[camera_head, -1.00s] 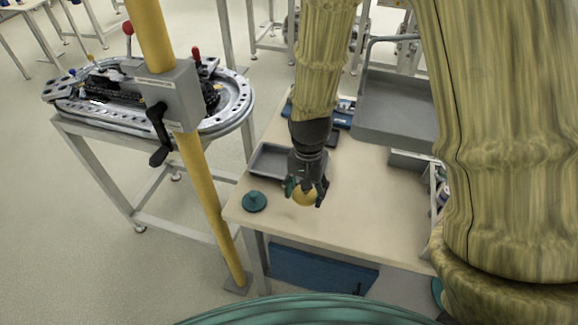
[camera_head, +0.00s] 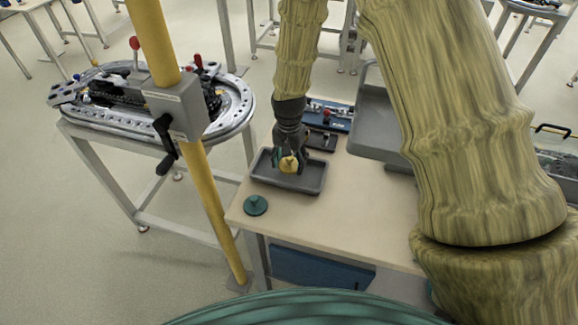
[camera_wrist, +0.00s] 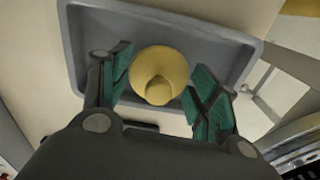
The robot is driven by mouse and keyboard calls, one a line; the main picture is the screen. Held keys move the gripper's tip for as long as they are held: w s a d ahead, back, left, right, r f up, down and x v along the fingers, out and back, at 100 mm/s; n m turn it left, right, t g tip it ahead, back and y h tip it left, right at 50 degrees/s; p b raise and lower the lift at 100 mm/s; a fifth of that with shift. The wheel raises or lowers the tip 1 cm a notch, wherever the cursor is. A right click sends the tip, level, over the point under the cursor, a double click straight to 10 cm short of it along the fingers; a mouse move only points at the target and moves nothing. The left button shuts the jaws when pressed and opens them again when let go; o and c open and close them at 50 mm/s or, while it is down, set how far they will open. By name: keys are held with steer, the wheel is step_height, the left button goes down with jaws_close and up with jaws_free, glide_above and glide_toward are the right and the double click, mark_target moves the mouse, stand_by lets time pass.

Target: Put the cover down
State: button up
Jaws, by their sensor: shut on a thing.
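A yellow round cover (camera_head: 289,164) with a knob on it is held by my gripper (camera_head: 289,158). In the wrist view the cover (camera_wrist: 160,72) sits between the two green-padded fingers (camera_wrist: 160,85), its knob toward the camera. The gripper is shut on it. Both are over the grey tray (camera_head: 290,182) at the table's left end, and the tray (camera_wrist: 215,42) shows around the cover in the wrist view. I cannot tell whether the cover touches the tray floor.
A teal knobbed cover (camera_head: 255,205) lies on the wooden table (camera_head: 340,215) near its left corner. Blue and dark devices (camera_head: 325,116) stand behind the tray. A grey raised bin (camera_head: 375,125) is at the right. A yellow post (camera_head: 205,190) stands left, before the ring track (camera_head: 235,105).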

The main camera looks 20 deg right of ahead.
mark_target(289, 165)
steer(key=shift+f+p, duration=0.6)
steer(key=shift+f, duration=1)
steer(key=shift+f, duration=0.15)
steer(key=o, duration=1)
steer(key=shift+r, duration=0.25)
steer(key=shift+r+b, duration=1.7)
steer(key=shift+r, duration=4.25)
